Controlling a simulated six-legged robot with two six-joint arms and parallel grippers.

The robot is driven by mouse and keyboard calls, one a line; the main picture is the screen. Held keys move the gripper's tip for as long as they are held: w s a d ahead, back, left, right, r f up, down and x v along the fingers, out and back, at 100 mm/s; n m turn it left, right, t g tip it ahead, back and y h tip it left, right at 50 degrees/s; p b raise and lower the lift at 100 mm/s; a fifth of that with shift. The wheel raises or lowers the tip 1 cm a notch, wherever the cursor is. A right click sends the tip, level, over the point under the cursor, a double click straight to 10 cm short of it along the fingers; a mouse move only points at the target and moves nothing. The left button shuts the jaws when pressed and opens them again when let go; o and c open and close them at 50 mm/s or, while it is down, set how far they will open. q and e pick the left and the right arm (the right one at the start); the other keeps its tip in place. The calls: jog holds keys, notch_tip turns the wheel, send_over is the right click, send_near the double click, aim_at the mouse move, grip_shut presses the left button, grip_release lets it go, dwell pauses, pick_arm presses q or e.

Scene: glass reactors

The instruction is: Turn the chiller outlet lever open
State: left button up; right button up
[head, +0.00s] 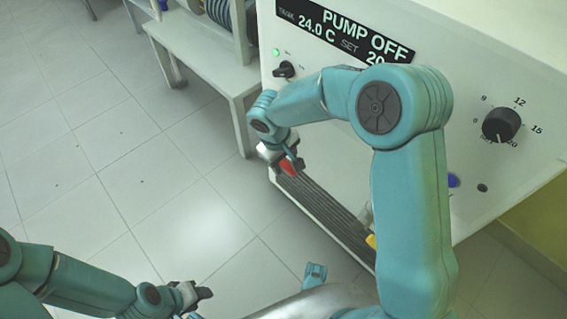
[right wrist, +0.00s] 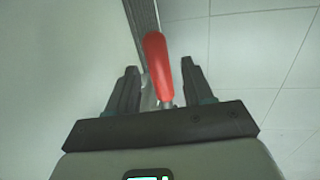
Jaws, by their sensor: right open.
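The red lever (head: 289,168) is low on the left part of the white chiller's front (head: 480,60). My right gripper (head: 283,155) is at the lever, which it partly hides in the head view. In the right wrist view the red handle (right wrist: 157,62) stands between the two dark fingers of the open right gripper (right wrist: 160,82). A gap shows on either side, wider at the right finger. The lever's base is mostly hidden. My left gripper (head: 194,294) is low over the floor, away from the chiller; its jaw opening is unclear.
The chiller display (head: 345,32) reads PUMP OFF, 24.0 C. A black switch (head: 285,69), a dial (head: 501,125), a blue handle (head: 453,181) and a dark grille (head: 320,205) are on its front. A pale bench (head: 205,70) stands at left. Open tiled floor lies between.

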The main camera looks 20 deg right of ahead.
jog(key=shift+f, duration=0.3)
grip_shut()
jog(key=shift+r, duration=0.1)
